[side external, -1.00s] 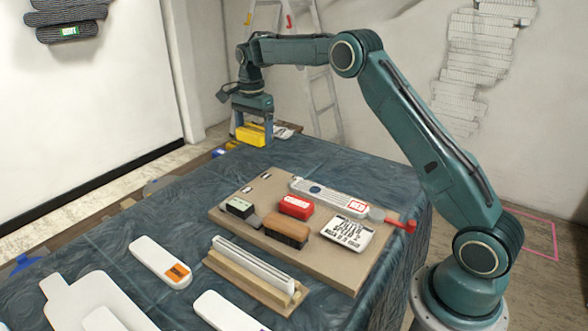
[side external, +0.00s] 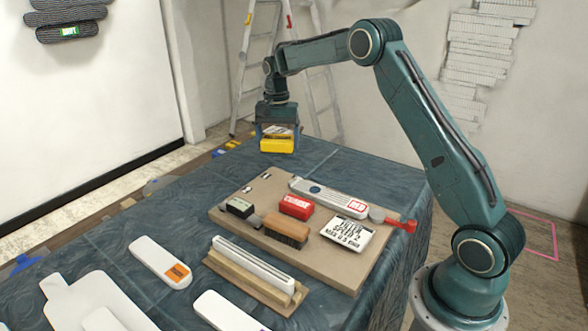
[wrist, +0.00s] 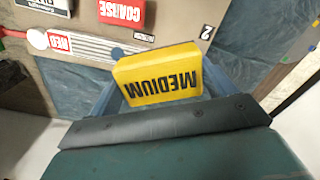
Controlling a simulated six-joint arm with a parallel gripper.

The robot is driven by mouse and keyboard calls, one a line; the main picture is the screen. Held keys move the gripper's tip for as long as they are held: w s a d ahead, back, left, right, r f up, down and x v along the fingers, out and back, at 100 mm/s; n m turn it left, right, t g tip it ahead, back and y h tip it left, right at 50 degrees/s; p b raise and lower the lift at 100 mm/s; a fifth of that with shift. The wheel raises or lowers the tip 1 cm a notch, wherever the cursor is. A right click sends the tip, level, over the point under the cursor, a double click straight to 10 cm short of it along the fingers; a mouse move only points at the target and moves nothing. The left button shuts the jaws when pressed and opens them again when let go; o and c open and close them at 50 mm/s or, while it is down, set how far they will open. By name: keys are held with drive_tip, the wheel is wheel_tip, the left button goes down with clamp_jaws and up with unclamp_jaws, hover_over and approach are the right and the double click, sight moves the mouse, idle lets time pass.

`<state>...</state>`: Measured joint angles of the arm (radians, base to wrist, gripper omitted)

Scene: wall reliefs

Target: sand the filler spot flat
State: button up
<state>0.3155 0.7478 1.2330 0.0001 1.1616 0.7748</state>
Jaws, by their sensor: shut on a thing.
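A yellow block (side external: 277,146) marked MEDIUM is held between the fingers of my gripper (side external: 277,140) at the far end of the blue-covered table (side external: 190,190). In the wrist view the yellow block (wrist: 160,73) sits between the two fingers of my gripper (wrist: 158,85), its lettering upside down. Whether the block touches the table or hangs just above it, I cannot tell. I cannot make out a filler spot in either view now.
A tan board (side external: 340,276) carries a red COARSE block (side external: 296,206), a brown-and-black brush (side external: 286,231), a small dark block (side external: 239,207), a lettered white box (side external: 346,232) and a long grey tool (side external: 325,196). A ladder (side external: 262,60) stands behind the table.

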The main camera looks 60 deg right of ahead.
drive_tip(key=s+d+f+n, duration=0.3)
drive_tip(key=s+n, duration=0.3)
drive_tip(key=s+d+f+n, duration=0.3)
drive_tip(key=s+n, duration=0.3)
drive_tip(key=shift+s+d+f, duration=0.15)
drive_tip(key=shift+s+d, duration=0.05)
drive_tip(key=shift+s, duration=0.15)
drive_tip(key=shift+f, duration=0.1)
